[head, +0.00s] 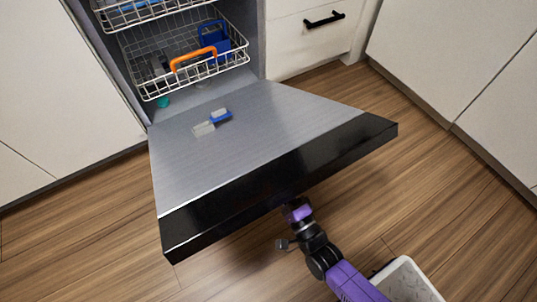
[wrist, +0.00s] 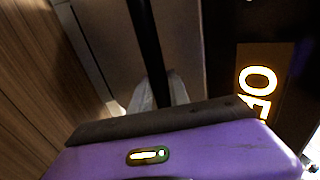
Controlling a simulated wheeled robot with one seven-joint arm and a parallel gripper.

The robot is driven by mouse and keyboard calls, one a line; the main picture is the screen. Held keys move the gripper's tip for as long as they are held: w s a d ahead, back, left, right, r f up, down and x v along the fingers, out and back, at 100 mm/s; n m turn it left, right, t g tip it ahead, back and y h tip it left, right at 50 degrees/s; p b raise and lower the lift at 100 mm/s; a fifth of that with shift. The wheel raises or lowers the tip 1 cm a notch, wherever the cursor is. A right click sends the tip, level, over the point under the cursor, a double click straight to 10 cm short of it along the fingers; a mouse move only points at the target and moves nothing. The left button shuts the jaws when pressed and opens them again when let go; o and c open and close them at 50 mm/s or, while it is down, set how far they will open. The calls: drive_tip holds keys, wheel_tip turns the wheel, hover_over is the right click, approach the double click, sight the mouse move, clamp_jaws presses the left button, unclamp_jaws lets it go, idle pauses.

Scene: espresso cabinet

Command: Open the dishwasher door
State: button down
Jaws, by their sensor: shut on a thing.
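The dishwasher door (head: 265,115) is folded far down in the head view, its grey inner face up and its black front edge toward me. The dishwasher's inside is exposed behind it. My gripper (wrist: 162,92) is at the outer side of the door, below its black edge; in the head view the fingertips are hidden by the door. In the wrist view the grey fingers are shut on a thin black bar, the door handle (wrist: 148,40), which runs between them. Glowing digits (wrist: 256,90) show on the dark panel beside it.
Wire racks (head: 185,65) stand inside the dishwasher, the lower one with an orange-handled item and a blue basket (head: 213,38). A drawer with a black handle (head: 324,19) is to the right. White cabinets (head: 465,50) flank the wooden floor, which is clear around the door.

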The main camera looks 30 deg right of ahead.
wheel_tip(320, 180, down, 9)
drive_tip(key=s+b, duration=0.1)
drive_tip(key=s, duration=0.1)
drive_tip(key=shift+s+f, duration=0.15)
drive_tip(key=shift+s, duration=0.05)
drive_tip(key=c, duration=1.3)
unclamp_jaws()
drive_tip(key=shift+o, duration=0.2)
drive_tip(key=shift+s+f, duration=0.1)
drive_tip(key=shift+s, duration=0.1)
